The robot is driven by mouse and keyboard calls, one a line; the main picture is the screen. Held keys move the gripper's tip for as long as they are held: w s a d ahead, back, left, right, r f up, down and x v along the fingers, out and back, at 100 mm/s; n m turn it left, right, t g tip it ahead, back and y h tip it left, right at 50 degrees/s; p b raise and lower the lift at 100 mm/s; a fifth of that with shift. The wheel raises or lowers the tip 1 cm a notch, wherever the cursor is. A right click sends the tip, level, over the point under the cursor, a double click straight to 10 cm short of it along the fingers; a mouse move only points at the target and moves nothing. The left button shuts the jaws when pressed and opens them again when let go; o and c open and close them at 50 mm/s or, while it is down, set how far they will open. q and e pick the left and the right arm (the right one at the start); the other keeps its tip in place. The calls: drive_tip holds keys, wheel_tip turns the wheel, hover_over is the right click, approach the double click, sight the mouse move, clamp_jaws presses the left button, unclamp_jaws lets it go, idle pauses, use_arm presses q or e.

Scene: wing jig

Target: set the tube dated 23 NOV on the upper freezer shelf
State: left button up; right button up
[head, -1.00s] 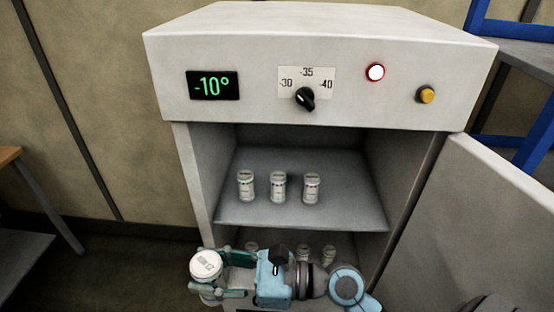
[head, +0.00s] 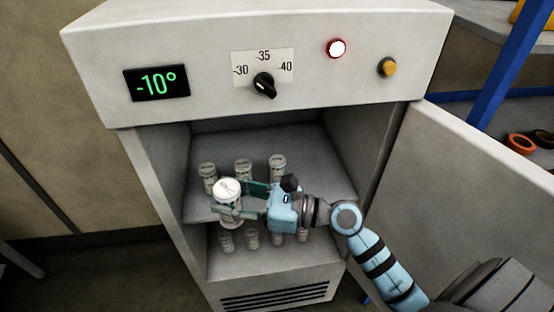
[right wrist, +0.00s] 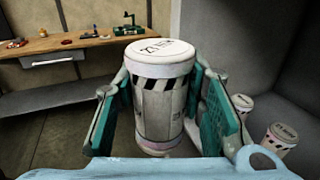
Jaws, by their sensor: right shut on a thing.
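My right gripper (head: 236,200) is shut on a white capped tube (head: 229,187) and holds it upright at the front of the upper freezer shelf (head: 197,207). In the right wrist view the held tube (right wrist: 160,110) stands between the green fingers; its cap print is turned and I cannot read the date surely. Whether its base touches the shelf cannot be told. Three similar tubes stand in a row behind it: left (head: 208,177), middle (head: 243,170) and right (head: 277,168). Their dates are too small to read. My left gripper is not in view.
Several tubes (head: 226,240) stand on the lower level. The freezer door (head: 480,190) is open on the right. The panel has a -10° display (head: 157,82), a dial (head: 264,86), a lit red lamp (head: 337,48) and a yellow button (head: 388,67).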

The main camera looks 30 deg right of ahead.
drive_tip(key=w+d+f+m+t+h, duration=0.1)
drive_tip(key=w+d+m+t+h, duration=0.2)
drive_tip(key=w+d, duration=0.55)
drive_tip(key=m+t+h+b, duration=0.3)
drive_tip(key=m+h+b, duration=0.55)
drive_tip(key=h, duration=0.35)
hover_over(309, 178)
drive_tip(key=shift+n, duration=0.25)
wheel_tip(309, 178, down, 16)
drive_tip(key=shift+f+b, duration=0.1)
drive_tip(key=shift+b, duration=0.2)
drive_tip(key=shift+w+r, duration=0.1)
drive_tip(key=shift+r, duration=0.2)
drive_tip(key=shift+f, duration=0.15)
drive_tip(key=o, duration=1.2)
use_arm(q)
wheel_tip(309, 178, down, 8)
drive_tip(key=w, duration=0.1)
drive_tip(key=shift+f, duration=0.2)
use_arm(e)
drive_tip(key=shift+o, duration=0.2)
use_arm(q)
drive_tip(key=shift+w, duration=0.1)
